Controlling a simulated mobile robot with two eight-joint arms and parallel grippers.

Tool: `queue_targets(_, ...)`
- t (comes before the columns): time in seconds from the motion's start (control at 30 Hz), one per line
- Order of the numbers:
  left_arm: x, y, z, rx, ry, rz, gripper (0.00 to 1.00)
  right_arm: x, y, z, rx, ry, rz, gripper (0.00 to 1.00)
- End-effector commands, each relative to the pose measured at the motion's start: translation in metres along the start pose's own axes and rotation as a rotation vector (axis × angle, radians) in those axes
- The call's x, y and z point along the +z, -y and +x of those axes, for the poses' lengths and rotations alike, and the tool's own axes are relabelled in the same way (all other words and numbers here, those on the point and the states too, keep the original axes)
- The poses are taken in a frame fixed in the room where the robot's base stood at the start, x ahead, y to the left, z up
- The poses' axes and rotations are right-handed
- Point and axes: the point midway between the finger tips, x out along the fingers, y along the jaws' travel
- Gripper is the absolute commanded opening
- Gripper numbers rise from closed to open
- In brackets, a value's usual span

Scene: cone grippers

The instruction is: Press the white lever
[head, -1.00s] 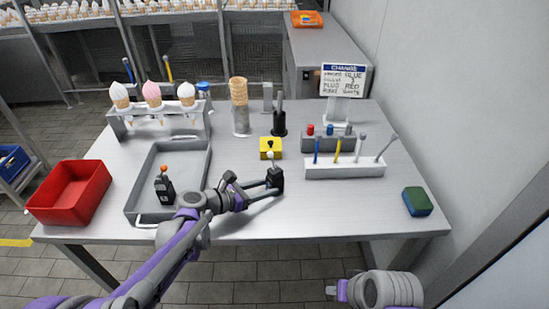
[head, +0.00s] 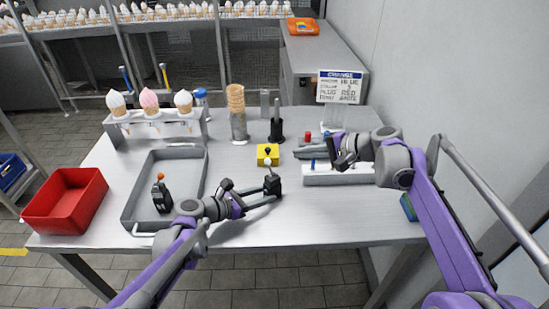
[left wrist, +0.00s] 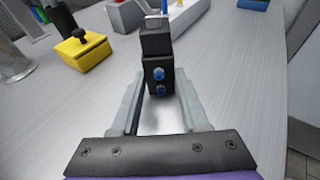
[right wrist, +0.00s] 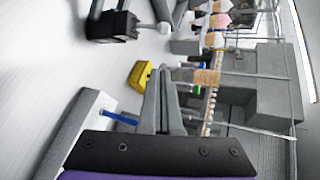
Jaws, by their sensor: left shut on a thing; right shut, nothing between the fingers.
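A black block (head: 274,187) stands on the table near its front middle, with a white ball-topped lever (head: 268,163) above it. My left gripper (head: 262,190) is shut on this block from the left. The left wrist view shows the black block (left wrist: 157,62) with blue dots between the fingers. In the right wrist view the white lever tip (right wrist: 163,27) shows beyond the fingers, next to the black block (right wrist: 112,22). My right gripper (head: 335,152) is shut and empty, above the white rack, right of the lever and apart from it. The right wrist view shows its fingers (right wrist: 161,75) together.
A yellow box (head: 268,154) with a black knob sits just behind the lever. A white rack (head: 320,177) with pens is partly hidden by my right arm. A grey tray (head: 140,200) holds an orange-topped black block. A red bin (head: 65,222) stands left. A sign (head: 340,87) stands behind.

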Motion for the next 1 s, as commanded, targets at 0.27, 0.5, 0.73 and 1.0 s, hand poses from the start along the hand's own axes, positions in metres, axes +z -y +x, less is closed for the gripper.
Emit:
queue_targets(0.27,0.000,0.000,0.000,-0.001,-0.001,0.000,0.13,-0.002,0.002,0.000,-0.008,0.002,0.005,0.00)
queue_targets(0.5,0.000,0.000,0.000,-0.001,-0.001,0.000,0.13,-0.001,0.002,0.009,-0.007,0.004,0.004,0.00)
queue_targets(0.73,0.000,0.000,0.000,0.000,0.000,0.000,0.13,-0.001,0.002,0.051,-0.007,0.006,0.003,0.00)
queue_targets(1.0,0.000,0.000,0.000,0.000,0.000,0.000,0.13,0.002,0.003,0.101,-0.007,0.002,0.004,0.00)
